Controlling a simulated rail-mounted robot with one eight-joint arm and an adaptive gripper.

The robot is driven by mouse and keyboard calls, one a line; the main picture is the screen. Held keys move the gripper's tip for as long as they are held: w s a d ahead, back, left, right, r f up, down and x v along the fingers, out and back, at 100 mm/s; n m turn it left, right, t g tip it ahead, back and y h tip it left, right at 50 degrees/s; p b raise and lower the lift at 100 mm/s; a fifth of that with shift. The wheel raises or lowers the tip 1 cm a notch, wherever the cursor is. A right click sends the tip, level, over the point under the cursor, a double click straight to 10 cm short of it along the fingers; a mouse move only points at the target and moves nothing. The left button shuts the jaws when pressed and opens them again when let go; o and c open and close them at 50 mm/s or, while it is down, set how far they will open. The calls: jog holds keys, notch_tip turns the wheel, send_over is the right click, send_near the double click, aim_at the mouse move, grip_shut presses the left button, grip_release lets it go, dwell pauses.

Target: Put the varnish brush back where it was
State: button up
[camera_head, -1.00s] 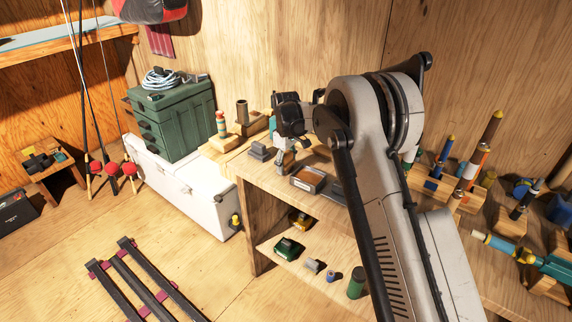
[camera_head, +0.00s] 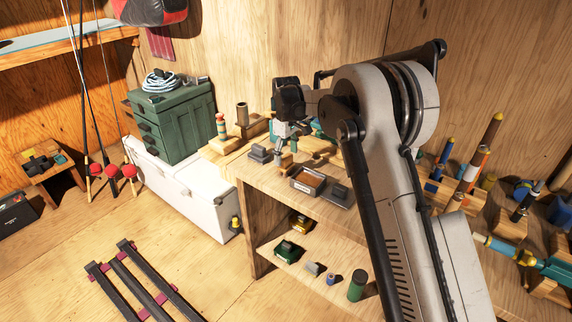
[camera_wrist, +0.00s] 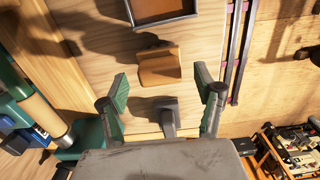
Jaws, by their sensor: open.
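I cannot make out for certain which thing is the varnish brush. In the wrist view, my gripper (camera_wrist: 163,88) is open, its two green-padded fingers wide apart with nothing held. A wooden, block-like piece with a raised edge (camera_wrist: 160,66) lies beyond the fingertips; it also shows small in the head view (camera_head: 283,161). A grey T-shaped piece (camera_wrist: 168,116) shows between the fingers, below them on the bench; in the head view it is left of the wooden piece (camera_head: 258,153). In the head view my gripper (camera_head: 283,141) is above the workbench, its tips partly hidden.
A shallow dark-rimmed tray (camera_head: 307,188) and a dark flat piece (camera_head: 340,196) lie on the workbench (camera_head: 262,175). A green drawer box (camera_head: 185,120) stands on a white chest (camera_head: 190,185) at left. Holders with rod parts (camera_head: 470,175) stand at right, behind my arm.

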aim_at(286, 156)
notch_tip(286, 156, up, 6)
jog(key=shift+r, duration=0.25)
jog(key=s+d+r+m+t, duration=0.2)
jog(key=s+d+r+m, duration=0.1)
jog(key=s+d+r, duration=0.55)
jog(key=s+d+r+m+t, duration=0.1)
jog(key=s+d+r+m, duration=0.1)
jog(key=s+d+r, duration=0.6)
jog(key=s+d+f+m+t, duration=0.1)
jog(key=s+d+f+m, duration=0.1)
jog(key=s, duration=0.8)
jog(key=s+d+f+m+t, duration=0.1)
jog(key=s+d+f+m, duration=0.1)
jog(key=s, duration=0.8)
jog(key=s+d+f+m+t, duration=0.2)
jog(key=s+d, duration=0.1)
jog(key=s, duration=0.6)
jog(key=shift+s+d, duration=0.3)
jog(key=shift+s, duration=0.1)
